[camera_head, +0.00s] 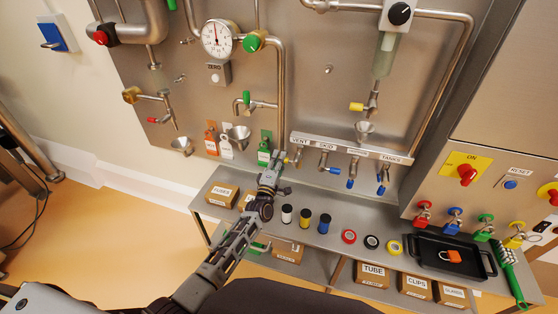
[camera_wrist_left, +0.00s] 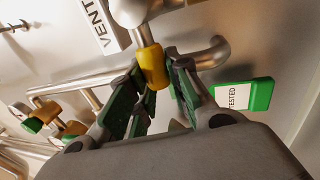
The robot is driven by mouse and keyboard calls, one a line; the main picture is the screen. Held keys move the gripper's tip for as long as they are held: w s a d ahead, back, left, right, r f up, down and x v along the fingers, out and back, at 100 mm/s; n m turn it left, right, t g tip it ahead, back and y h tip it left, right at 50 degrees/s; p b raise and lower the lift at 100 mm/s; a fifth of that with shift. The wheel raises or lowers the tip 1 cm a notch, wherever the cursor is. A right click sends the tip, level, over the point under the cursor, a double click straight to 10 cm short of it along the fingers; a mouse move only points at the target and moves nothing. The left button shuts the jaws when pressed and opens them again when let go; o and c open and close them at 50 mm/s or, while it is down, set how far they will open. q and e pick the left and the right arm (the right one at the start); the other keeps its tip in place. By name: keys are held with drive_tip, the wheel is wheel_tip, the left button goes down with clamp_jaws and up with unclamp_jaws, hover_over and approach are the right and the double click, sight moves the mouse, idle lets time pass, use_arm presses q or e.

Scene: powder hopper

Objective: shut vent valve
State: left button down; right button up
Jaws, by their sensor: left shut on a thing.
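The vent valve (camera_head: 298,156) is the leftmost valve under the labelled rail, below the VENT label (camera_head: 299,139). Its yellow handle (camera_wrist_left: 152,66) hangs from a metal body (camera_wrist_left: 130,12) in the left wrist view, close to the VENT label (camera_wrist_left: 93,20). My left gripper (camera_head: 281,160) reaches up to this valve from the lower left. In the left wrist view its green-padded fingers (camera_wrist_left: 160,82) are shut on the yellow handle, one on each side. In the head view the gripper partly hides the handle. My right gripper is not in view.
Blue-handled valves (camera_head: 323,168) hang to the right on the same rail (camera_head: 345,149). A green-and-white TESTED tag (camera_wrist_left: 240,95) hangs close to the fingers. Spools (camera_head: 305,218) and tape rolls (camera_head: 371,242) stand on the bench below, beside a black tray (camera_head: 437,242).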

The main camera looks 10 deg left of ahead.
use_arm(q)
drive_tip(key=shift+f, duration=0.1)
idle(0.3)
drive_tip(key=c, duration=1.3)
unclamp_jaws()
drive_tip(key=shift+s, duration=0.1)
drive_tip(key=v, duration=1.1)
drive_tip(key=shift+s, duration=0.4)
